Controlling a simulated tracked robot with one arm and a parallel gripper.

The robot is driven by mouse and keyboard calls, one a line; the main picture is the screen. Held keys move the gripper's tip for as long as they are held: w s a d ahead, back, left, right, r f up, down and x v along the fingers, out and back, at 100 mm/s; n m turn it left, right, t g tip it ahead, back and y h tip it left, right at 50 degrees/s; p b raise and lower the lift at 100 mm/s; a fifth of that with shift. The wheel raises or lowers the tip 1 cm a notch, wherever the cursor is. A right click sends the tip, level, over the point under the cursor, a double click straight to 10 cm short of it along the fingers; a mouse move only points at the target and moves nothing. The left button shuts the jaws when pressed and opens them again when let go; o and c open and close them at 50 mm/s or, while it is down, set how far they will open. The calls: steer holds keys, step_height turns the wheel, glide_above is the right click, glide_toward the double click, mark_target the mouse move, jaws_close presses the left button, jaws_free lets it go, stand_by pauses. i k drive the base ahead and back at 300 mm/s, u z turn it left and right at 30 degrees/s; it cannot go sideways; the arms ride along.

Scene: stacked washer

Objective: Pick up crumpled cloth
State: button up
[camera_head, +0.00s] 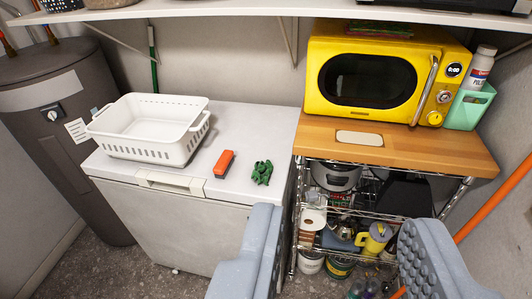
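A small dark green crumpled cloth (262,172) lies on the white top of a chest freezer (250,125), near its front right corner. My gripper (335,250) shows at the bottom of the view, its two blue-grey fingers wide apart with nothing between them.
A red-orange object (223,163) lies just left of the cloth, and a white basket (150,128) stands further left. A yellow microwave (385,75) stands on a wooden-topped wire rack (440,150) at right. A shelf (220,8) overhangs the back.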

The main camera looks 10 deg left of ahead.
mark_target(263, 171)
steer(key=z, duration=0.05)
steer(key=i, duration=1.45)
